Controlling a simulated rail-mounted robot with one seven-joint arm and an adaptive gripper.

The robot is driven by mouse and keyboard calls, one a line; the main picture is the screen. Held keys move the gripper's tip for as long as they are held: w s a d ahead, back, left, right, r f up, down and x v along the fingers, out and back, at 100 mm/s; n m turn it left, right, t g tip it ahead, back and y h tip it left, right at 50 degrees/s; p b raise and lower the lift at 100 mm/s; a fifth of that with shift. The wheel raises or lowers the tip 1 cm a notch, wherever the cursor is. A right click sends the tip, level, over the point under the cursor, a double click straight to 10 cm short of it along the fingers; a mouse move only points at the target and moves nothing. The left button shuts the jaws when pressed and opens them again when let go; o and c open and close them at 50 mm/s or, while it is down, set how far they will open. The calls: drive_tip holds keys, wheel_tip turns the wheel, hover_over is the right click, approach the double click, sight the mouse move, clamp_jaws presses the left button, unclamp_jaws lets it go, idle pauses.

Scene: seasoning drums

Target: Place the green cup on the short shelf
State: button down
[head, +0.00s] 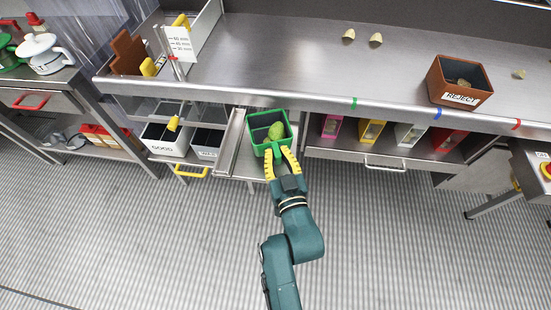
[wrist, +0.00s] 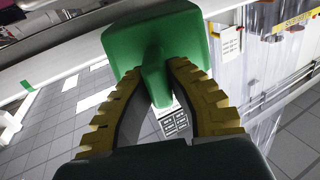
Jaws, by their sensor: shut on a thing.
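The green cup (head: 252,127) is a square, open-topped container with something green and rounded inside, seen in the head view. My gripper (head: 281,160) has its yellow fingers shut on the near side of the cup. In the wrist view the green cup (wrist: 150,42) fills the top middle, and my gripper (wrist: 165,75) pinches a green handle-like part of it. The cup is over or at a narrow metal shelf (head: 231,143) below the long counter; I cannot tell whether it touches the shelf.
The steel counter (head: 270,55) has a front edge just above the cup. A REJECT box (head: 460,80) stands on it at right. GOOD bin (head: 165,140) and another bin (head: 207,142) are left of the cup. Coloured dispensers (head: 372,131) sit under the counter at right.

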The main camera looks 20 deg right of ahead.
drive_tip(key=shift+f+b, duration=0.35)
drive_tip(key=shift+f, duration=1.05)
drive_tip(key=c, duration=1.2)
unclamp_jaws()
drive_tip(key=shift+f, duration=0.1)
